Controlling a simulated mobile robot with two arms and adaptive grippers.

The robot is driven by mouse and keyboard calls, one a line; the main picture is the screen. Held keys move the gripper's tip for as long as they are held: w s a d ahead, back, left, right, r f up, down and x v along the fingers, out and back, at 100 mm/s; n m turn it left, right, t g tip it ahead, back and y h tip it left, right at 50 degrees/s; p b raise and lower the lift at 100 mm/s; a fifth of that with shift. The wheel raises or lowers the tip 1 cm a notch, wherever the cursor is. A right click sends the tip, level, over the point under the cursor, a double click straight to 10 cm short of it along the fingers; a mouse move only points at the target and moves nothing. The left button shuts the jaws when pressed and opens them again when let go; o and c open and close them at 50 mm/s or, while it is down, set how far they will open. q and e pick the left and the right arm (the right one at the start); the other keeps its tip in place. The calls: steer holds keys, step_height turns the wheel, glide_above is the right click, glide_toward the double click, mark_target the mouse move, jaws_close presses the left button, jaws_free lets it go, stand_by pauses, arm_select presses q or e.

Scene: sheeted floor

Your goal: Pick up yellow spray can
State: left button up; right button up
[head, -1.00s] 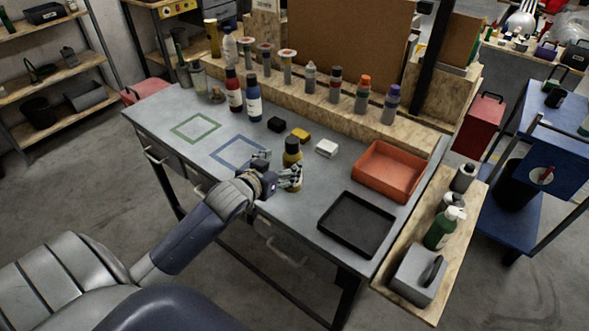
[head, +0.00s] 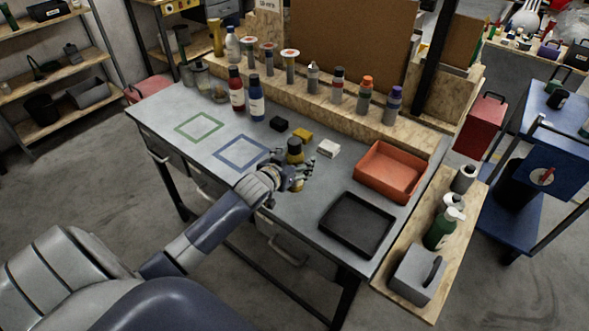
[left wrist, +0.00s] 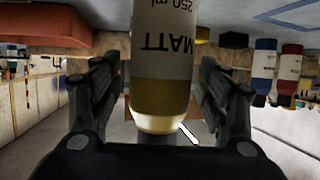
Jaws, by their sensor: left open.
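The yellow spray can (head: 295,148) with a black top stands upright on the grey workbench (head: 290,215), near its front middle. In the left wrist view the can (left wrist: 162,55) appears upside down, with a white label reading MATT and 250 ml. My left gripper (head: 290,172) is open around the can, one finger on each side, with small gaps showing between fingers and can in the wrist view. My right gripper is not in view.
Behind the can lie small black (head: 279,124), yellow (head: 302,135) and white (head: 327,148) blocks. An orange bin (head: 365,178) and black tray (head: 328,238) are to the right. Red (head: 237,96) and blue (head: 256,105) bottles stand behind left. Bench space at the left is clear.

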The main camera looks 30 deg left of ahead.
arm_select(q)
steer(key=c, duration=1.4)
